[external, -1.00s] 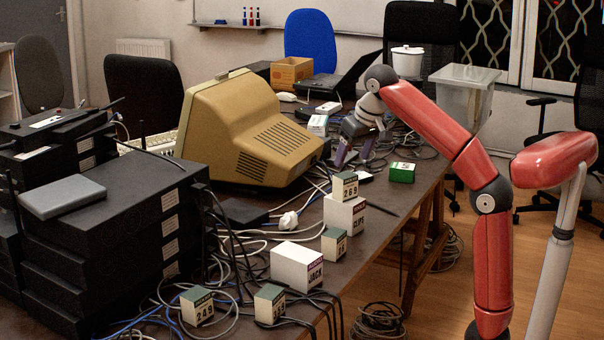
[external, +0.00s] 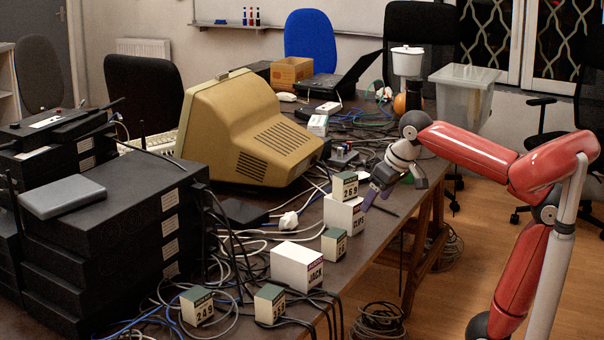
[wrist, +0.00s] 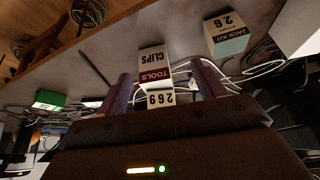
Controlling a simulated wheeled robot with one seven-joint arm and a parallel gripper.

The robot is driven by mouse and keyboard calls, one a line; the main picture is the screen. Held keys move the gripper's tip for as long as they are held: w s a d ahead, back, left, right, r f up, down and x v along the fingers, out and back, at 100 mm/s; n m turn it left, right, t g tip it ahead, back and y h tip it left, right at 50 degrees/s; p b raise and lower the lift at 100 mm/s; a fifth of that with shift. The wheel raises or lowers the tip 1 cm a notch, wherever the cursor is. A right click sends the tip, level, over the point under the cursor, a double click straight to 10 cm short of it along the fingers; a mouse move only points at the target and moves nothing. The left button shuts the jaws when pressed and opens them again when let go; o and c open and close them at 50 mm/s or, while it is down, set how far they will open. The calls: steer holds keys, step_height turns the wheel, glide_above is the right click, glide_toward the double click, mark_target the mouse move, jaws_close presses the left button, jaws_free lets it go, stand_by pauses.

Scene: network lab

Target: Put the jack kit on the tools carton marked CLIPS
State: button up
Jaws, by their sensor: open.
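The white tools carton (external: 341,215) stands near the table's right edge. Its dark red TOOLS band and the word CLIPS read in the wrist view (wrist: 153,61). A small green-topped box numbered 269 (external: 344,187) rests on top of it; its small print is too small to read. That box shows between my fingers in the wrist view (wrist: 161,97). A box with JACK KIT on its label (wrist: 227,36) stands on the table beside the carton; it seems to be the small box (external: 334,245) in front of it. My gripper (external: 393,190) is open and empty, right of the carton.
A white JACK carton (external: 297,267) and two more small numbered boxes (external: 197,307) (external: 270,305) stand nearer the front. Cables cover much of the table. A beige monitor (external: 245,130) stands behind. A green box (wrist: 49,99) lies beyond my gripper.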

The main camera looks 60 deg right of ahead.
steer(key=s+a+f+n, duration=0.1)
steer(key=s+f, duration=0.4)
steer(key=f, duration=0.5)
steer(key=s+a+f+n, duration=0.1)
steer(key=s+f, duration=0.5)
steer(key=f, duration=0.4)
steer(key=shift+t+y, duration=0.3)
steer(key=shift+y, duration=0.1)
